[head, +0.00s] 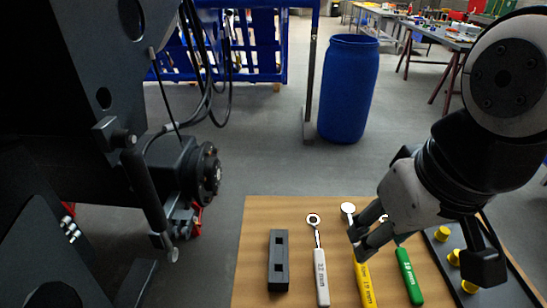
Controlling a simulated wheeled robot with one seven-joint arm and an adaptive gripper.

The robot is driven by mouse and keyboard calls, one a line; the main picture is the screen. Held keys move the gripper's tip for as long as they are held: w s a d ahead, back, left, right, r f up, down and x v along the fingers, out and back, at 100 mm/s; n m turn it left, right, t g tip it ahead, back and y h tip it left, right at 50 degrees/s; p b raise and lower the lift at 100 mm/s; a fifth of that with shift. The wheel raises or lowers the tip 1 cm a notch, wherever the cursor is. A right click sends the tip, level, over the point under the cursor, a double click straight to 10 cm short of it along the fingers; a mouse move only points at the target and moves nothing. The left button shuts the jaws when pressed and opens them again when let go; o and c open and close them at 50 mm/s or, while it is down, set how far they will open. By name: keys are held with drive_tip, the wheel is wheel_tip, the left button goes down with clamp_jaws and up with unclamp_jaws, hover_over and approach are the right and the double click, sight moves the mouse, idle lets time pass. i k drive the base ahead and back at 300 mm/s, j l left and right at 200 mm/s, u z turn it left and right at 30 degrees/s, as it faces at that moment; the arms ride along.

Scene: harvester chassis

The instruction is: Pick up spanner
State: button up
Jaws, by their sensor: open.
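Several spanners lie on a wooden table (257,222), their handles toward me. One has a white handle (322,284) and an open ring head. One has a yellow handle (366,292) and a pale round head (348,208). One has a green handle (408,274); its head is partly hidden behind my gripper. My gripper (358,244) is open and empty, pointing down and left over the yellow-handled spanner's shaft, which it partly covers. I cannot tell how high above the table it is.
A black slotted block (279,260) lies left of the spanners. A dark panel with yellow knobs (442,234) is at the table's right. The black harvester chassis (90,100) fills the left side. A blue barrel (348,90) stands behind on open grey floor.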

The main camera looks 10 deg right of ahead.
sight(323, 297)
drive_tip(key=u, duration=3.7)
drive_tip(key=z, duration=3.7)
drive_tip(key=k+l+u, duration=0.15)
drive_tip(key=l+u, duration=0.25)
drive_tip(key=k+l+u, duration=0.15)
drive_tip(key=l+u, duration=0.25)
drive_tip(key=k+l+u, duration=0.25)
drive_tip(key=u, duration=0.15)
